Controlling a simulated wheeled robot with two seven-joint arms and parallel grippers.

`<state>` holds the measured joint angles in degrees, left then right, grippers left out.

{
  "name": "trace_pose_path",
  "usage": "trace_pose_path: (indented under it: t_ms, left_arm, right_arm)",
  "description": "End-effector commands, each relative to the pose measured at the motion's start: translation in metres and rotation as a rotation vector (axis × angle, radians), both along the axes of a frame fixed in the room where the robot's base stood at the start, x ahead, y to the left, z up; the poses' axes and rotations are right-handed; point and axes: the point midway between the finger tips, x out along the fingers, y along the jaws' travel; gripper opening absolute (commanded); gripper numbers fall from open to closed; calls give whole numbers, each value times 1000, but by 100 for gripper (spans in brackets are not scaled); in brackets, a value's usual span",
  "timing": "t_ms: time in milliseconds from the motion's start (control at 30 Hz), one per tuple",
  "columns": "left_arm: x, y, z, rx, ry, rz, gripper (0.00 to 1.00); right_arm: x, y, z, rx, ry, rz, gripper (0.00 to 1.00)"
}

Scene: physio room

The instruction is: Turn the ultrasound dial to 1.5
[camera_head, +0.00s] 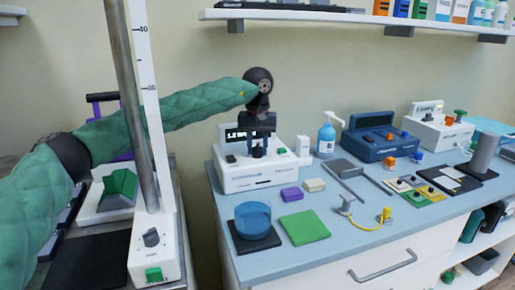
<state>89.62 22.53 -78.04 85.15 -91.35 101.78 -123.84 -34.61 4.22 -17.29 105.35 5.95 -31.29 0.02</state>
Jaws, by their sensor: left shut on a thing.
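The white ultrasound unit (240,178) stands on the blue-grey counter, left of its middle. Its small dark display (238,133) shows a lit reading that starts with 1, but the rest is too small and partly covered. My left arm, in a green quilted sleeve, reaches in from the left. My left gripper (257,148) points down at the top of the unit and is shut on the dark dial there. The gripper hides most of the dial, so its pointer cannot be read. My right gripper is not in view.
A white post with a scale (145,80) stands close in front of my left arm. Blue tub (253,220), green pad (304,226), spray bottle (326,135) and blue device (376,135) are on the counter (300,262). A shelf (300,16) hangs above.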

Motion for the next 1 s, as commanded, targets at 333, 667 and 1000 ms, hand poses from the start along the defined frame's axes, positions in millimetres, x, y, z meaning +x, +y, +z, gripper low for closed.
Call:
trace_pose_path:
  t_ms: [333, 667, 1000]
  left_arm:
    - [2, 1, 3, -2, -5, -241, 8]
    - [2, 1, 3, -2, -5, -345, 8]
    - [2, 1, 3, -2, -6, -360, 8]
  right_arm:
    - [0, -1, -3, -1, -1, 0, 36]
    - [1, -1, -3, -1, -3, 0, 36]
    - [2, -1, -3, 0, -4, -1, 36]
